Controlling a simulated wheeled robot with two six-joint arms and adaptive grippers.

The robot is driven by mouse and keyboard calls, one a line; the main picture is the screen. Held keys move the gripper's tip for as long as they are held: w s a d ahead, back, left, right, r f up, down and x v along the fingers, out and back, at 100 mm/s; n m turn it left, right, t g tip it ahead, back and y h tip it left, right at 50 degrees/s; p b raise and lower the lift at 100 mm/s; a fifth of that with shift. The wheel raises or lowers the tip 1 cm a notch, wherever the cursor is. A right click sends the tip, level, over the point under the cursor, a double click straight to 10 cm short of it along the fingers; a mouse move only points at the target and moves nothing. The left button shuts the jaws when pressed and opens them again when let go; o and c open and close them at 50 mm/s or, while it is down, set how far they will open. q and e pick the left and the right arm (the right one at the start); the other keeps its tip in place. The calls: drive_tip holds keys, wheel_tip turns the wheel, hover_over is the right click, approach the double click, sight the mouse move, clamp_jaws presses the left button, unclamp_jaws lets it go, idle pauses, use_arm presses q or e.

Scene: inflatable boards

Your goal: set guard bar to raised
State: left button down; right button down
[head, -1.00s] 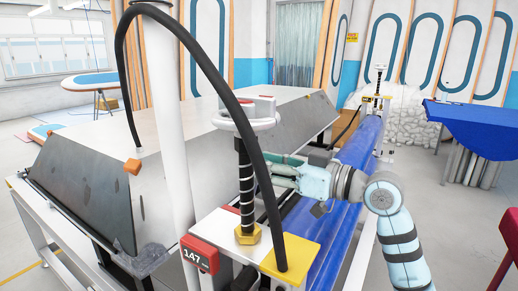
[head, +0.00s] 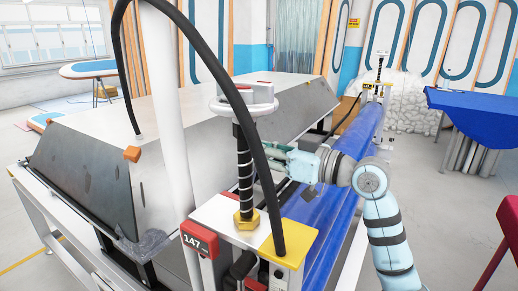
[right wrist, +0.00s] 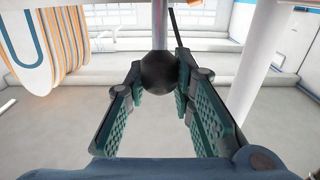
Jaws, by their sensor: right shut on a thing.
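My right gripper (right wrist: 159,78) is shut on a black round knob (right wrist: 160,68) in the right wrist view, with one finger on each side of it. A pale rod runs behind the knob and a thin dark bar rises beside it; I cannot tell which is the guard bar. In the head view my right gripper (head: 272,160) is just right of the spiral-wrapped post (head: 245,180), behind the black hose (head: 252,110). The hose hides its fingertips and the knob there. My left gripper is not in view.
A white handwheel (head: 243,105) tops the post. The white stand (head: 215,212) bears a red box marked 147 (head: 199,240) and a yellow block (head: 291,247). A large grey machine (head: 90,180) fills the left. A blue roll (head: 335,215) lies under my right arm.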

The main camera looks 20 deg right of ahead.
drive_tip(key=s+d+f+t+y+b, duration=0.4)
drive_tip(key=s+t+b, duration=0.1)
drive_tip(key=b, duration=1.5)
drive_tip(key=shift+s+d+f, duration=0.3)
drive_tip(key=shift+d+f, duration=0.05)
drive_tip(key=shift+r, duration=0.1)
drive_tip(key=c, duration=1.4)
unclamp_jaws()
drive_tip(key=shift+t+y, duration=0.3)
wheel_tip(320, 180, up, 10)
